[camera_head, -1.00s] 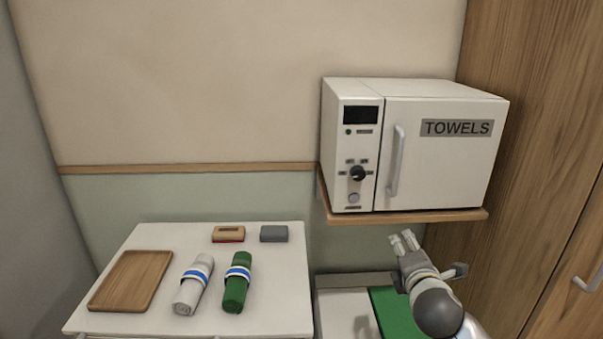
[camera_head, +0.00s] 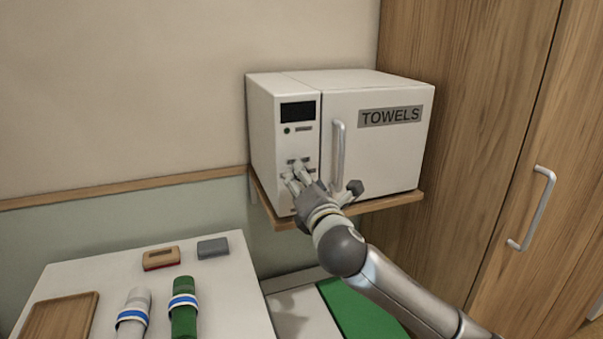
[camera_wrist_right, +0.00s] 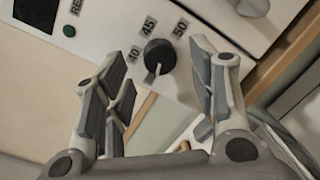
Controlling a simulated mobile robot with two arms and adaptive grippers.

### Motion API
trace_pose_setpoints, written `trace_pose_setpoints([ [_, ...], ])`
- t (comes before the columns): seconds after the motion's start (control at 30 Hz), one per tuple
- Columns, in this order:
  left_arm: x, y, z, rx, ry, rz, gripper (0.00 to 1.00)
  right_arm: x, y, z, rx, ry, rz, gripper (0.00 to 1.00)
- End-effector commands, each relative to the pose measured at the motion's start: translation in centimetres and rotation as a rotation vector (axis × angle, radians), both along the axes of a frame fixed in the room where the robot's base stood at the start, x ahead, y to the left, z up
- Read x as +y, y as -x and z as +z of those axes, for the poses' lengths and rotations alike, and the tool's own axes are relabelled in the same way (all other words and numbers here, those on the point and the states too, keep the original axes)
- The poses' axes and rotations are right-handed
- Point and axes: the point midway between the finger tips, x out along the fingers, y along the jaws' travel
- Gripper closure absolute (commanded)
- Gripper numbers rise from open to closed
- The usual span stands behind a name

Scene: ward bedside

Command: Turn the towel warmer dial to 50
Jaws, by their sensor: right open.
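The white towel warmer (camera_head: 375,140) has a dark display and a front door with a handle. Its black dial (camera_wrist_right: 160,56) shows in the right wrist view, between my right gripper's fingers but farther off. Labels 40, 45 and 50 (camera_wrist_right: 180,28) are printed beside it. The dial's white mark is at its lower edge in that view, away from the 50 label. My right gripper (camera_head: 296,176) is open in front of the control panel and hides the dial in the head view. Its open fingers (camera_wrist_right: 160,85) also show in the wrist view. I cannot tell any contact.
The warmer stands on a wooden shelf (camera_head: 400,200), with a wooden cabinet (camera_head: 490,130) at its right. A white table (camera_head: 225,290) at lower left holds a wooden tray (camera_head: 60,318), two rolled towels (camera_head: 184,308) and two small blocks (camera_head: 161,258). A green surface (camera_head: 350,305) lies below my right arm.

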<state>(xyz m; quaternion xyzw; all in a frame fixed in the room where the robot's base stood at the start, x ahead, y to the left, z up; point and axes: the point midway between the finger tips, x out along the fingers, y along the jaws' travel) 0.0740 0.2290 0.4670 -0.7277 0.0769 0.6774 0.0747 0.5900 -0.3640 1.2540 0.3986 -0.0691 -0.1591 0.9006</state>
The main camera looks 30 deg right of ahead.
Motion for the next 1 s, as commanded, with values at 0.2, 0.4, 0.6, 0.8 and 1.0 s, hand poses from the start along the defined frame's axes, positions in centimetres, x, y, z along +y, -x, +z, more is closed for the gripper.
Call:
trace_pose_setpoints([
  [0.2, 0.4, -2.2, 0.9, -0.034, -0.004, -0.001, 1.00, -0.8, -2.1, 0.1, 0.000, 0.000, -0.001, 0.47],
  [0.4, 0.5, -2.1, 0.9, -0.033, -0.004, 0.000, 1.00, -1.0, -2.7, 0.0, -0.002, 0.000, 0.000, 0.47],
  [0.6, 0.6, -1.5, 0.8, -0.023, -0.006, 0.001, 1.00, -1.0, -2.7, 0.0, -0.002, 0.000, 0.000, 0.47],
  [0.8, 0.6, -1.1, 0.8, -0.017, -0.007, 0.001, 1.00, -1.0, -2.6, 0.0, -0.002, 0.000, 0.000, 0.72],
  [1.0, 0.7, -1.1, 0.8, -0.017, -0.007, 0.001, 1.00, -1.0, -2.6, 0.0, 0.000, 0.000, 0.000, 0.94],
])
